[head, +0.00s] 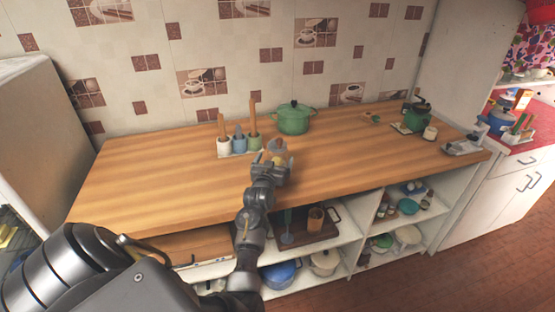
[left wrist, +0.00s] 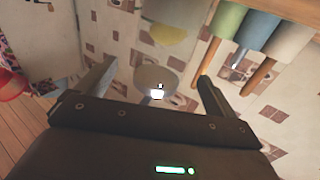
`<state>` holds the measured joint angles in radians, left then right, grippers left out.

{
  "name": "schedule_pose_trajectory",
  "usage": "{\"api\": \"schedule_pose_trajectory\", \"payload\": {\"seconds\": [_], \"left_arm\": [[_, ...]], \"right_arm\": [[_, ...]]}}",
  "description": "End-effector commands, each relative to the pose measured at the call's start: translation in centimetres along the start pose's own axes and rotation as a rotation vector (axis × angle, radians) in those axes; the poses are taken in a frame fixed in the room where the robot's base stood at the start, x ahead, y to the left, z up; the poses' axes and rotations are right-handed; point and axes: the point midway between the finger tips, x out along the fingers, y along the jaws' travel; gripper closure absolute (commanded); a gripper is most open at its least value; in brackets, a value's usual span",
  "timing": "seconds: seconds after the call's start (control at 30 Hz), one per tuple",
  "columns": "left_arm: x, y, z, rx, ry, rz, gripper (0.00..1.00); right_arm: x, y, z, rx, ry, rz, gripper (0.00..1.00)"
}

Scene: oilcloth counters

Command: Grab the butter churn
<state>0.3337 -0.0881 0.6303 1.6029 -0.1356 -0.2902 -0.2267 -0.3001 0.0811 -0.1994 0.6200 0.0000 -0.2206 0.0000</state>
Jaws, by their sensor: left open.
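My left gripper (head: 274,158) reaches over the middle of the wooden counter, its fingers apart. In the left wrist view, which is upside down, a pale vessel with a yellowish patch (left wrist: 168,31) and a greyish round top (left wrist: 153,76) shows between the open fingers; I take it for the butter churn. The fingers do not visibly close on it. In the head view my gripper hides most of it, and only a small pinkish-brown part (head: 277,145) shows at the fingertips. Whether the fingers touch it, I cannot tell. My right gripper is not in view.
White, blue and green cups with wooden handles (head: 239,142) stand to the left on the counter (head: 150,180). A green lidded pot (head: 294,119) stands behind. A green grinder (head: 415,117) is at the right. Shelves below hold pots. The counter's left part is clear.

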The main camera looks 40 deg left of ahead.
Motion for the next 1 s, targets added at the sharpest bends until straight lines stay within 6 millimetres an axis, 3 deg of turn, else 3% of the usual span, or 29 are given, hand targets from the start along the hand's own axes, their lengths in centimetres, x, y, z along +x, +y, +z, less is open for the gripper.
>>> {"api": "schedule_pose_trajectory", "payload": {"seconds": [0.43, 0.77, 1.0], "left_arm": [[4.5, -0.1, -0.1, -0.002, 0.000, 0.001, 0.06], [5.2, -0.1, 0.1, 0.000, 0.000, 0.000, 0.06], [5.2, -0.1, 0.0, 0.000, 0.000, 0.000, 0.35]], "right_arm": [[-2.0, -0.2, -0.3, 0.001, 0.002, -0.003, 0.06], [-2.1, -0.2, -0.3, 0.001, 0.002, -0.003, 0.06], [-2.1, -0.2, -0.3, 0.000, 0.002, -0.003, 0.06]]}}
